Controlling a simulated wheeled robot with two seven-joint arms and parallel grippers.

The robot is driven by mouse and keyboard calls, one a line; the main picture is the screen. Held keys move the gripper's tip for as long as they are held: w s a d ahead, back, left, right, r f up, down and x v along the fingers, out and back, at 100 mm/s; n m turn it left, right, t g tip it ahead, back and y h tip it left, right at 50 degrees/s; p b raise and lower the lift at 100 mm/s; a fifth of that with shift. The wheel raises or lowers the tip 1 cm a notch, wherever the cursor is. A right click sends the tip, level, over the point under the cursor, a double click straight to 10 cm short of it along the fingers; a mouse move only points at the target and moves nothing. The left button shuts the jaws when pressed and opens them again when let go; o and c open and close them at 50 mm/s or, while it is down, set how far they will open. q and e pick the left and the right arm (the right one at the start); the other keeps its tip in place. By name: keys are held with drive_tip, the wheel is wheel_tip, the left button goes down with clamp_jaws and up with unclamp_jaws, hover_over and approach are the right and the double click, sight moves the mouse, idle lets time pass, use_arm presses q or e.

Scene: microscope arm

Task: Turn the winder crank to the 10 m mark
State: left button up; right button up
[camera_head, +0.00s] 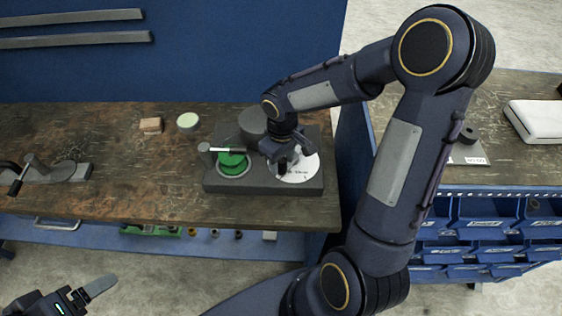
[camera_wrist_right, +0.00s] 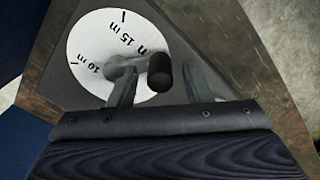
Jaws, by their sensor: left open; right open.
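The winder has a dark base (camera_head: 262,184) on the wooden bench, with a green spool (camera_head: 232,162) at its left and a white dial (camera_head: 308,170) at its right. In the right wrist view the dial (camera_wrist_right: 90,38) shows a 10 m mark (camera_wrist_right: 88,66) and a 15 m mark (camera_wrist_right: 127,38). The grey crank arm (camera_wrist_right: 122,68) crosses the dial and carries a black knob (camera_wrist_right: 160,70). My right gripper (camera_head: 284,164) is open over the dial, its fingers on either side of the knob; contact cannot be told. My left gripper (camera_head: 88,292) is open and empty, low at the left.
A wooden block (camera_head: 151,125) and a pale green-topped round piece (camera_head: 188,121) lie behind the winder on the left. A dark clamp-like tool (camera_head: 60,172) lies at the far left. A bench with blue bins (camera_head: 485,232) stands at the right.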

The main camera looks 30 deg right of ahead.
drive_tip(key=shift+f, duration=0.7)
clamp_jaws()
